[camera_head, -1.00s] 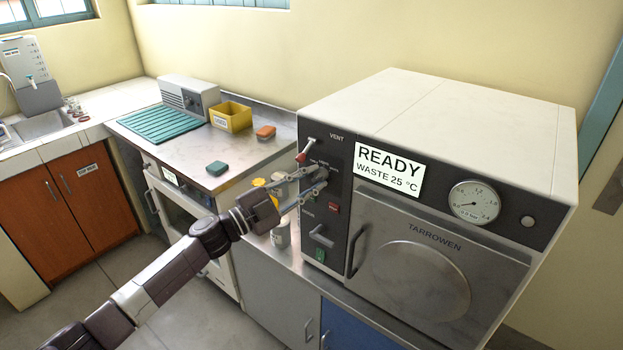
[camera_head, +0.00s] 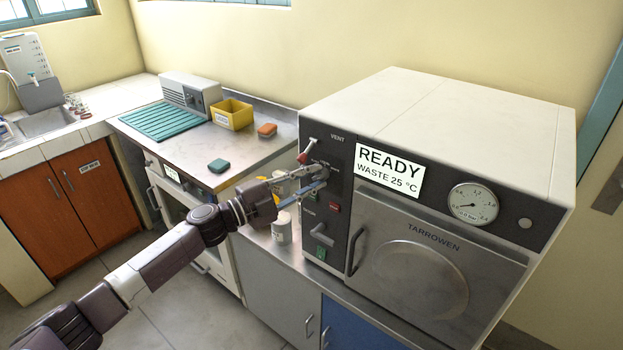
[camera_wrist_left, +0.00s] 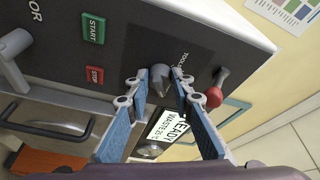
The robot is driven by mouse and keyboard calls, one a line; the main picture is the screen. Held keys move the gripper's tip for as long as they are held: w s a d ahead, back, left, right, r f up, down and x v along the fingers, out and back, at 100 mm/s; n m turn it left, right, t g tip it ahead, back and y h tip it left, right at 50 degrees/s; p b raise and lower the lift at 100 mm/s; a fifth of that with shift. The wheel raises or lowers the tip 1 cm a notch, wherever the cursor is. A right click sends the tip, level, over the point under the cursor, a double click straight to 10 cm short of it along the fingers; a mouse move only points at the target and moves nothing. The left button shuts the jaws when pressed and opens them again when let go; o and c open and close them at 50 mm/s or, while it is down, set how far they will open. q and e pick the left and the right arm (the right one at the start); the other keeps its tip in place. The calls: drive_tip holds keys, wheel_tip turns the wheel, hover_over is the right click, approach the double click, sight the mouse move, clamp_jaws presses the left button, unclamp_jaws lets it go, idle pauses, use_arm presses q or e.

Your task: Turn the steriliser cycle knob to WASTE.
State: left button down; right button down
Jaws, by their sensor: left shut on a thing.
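The steriliser (camera_head: 450,120) stands on the counter at the right, with a dark control panel on its front left. Its sign reads READY, WASTE 25 °C. In the left wrist view the cycle knob (camera_wrist_left: 160,78) is a dark pointed knob between my left gripper's fingertips. My left gripper (camera_wrist_left: 158,90) is shut on the knob, one blue-padded finger on either side. In the head view the left gripper (camera_head: 322,178) reaches the panel and hides the knob and most of its labels. My right gripper is not in view.
A red-tipped vent lever (camera_head: 305,154) sits just above the knob. Below are a red STOP button (camera_head: 334,207), a green START button (camera_head: 321,253) and a door handle (camera_head: 355,252). Jars (camera_head: 281,228) stand beside the steriliser. A yellow bin (camera_head: 232,114) is farther back.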

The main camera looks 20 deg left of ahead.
use_arm(q)
drive_tip(key=c, duration=1.7)
unclamp_jaws()
